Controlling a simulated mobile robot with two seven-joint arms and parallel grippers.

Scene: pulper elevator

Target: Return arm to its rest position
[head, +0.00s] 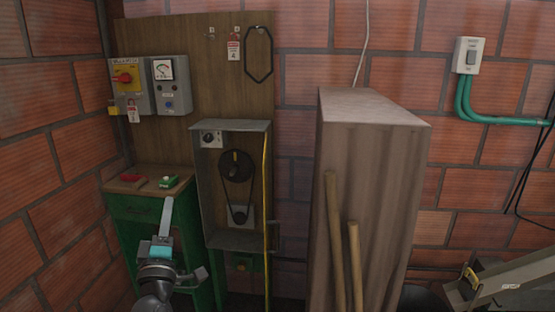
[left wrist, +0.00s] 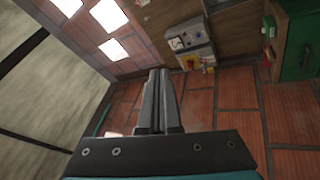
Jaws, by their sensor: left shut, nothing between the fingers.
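My left arm reaches in from the bottom left of the head view. Its gripper (head: 168,202) points up in the picture, in front of the green workbench. In the left wrist view the two fingers of the left gripper (left wrist: 159,74) lie together, shut, with nothing between them. My right gripper is in neither view.
The green workbench (head: 130,208) has red and green items on top. Beside it stand an open grey box (head: 211,222) with pulleys and belt, and a tall wooden cabinet (head: 370,105) with two poles (head: 355,260) leaning in front. Control boxes (head: 170,85) hang above the bench. A metal chute (head: 525,275) is at lower right.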

